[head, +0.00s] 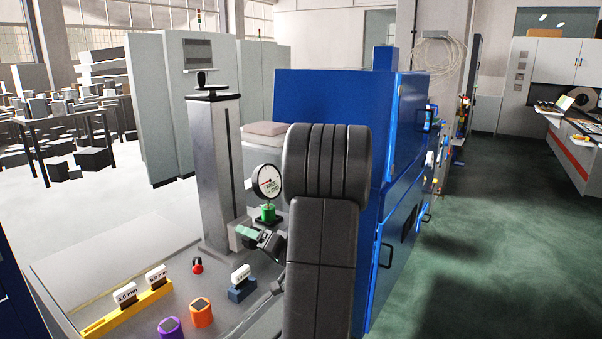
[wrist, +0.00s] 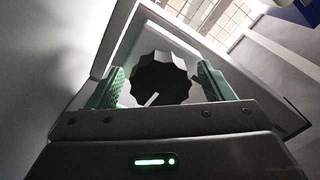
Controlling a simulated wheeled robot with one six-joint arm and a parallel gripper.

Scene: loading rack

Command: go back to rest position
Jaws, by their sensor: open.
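My gripper (head: 260,238) is partly hidden behind my black arm in the head view, low beside the grey column, just below a dial gauge (head: 267,183) and a green round part (head: 268,213). I cannot tell whether it touches them. In the wrist view my gripper (wrist: 160,84) is open, with green ridged pads at left and right. A dark, scalloped round shape (wrist: 160,78) shows between the pads, with clear gaps on both sides. Nothing is seen gripped.
The grey column (head: 216,170) stands on the worktable (head: 185,240). A yellow rack (head: 125,307) holds labelled pieces. An orange part (head: 201,312), a purple part (head: 170,328) and a blue block (head: 242,290) are in front. A large blue cabinet (head: 335,100) stands behind; green floor is open at right.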

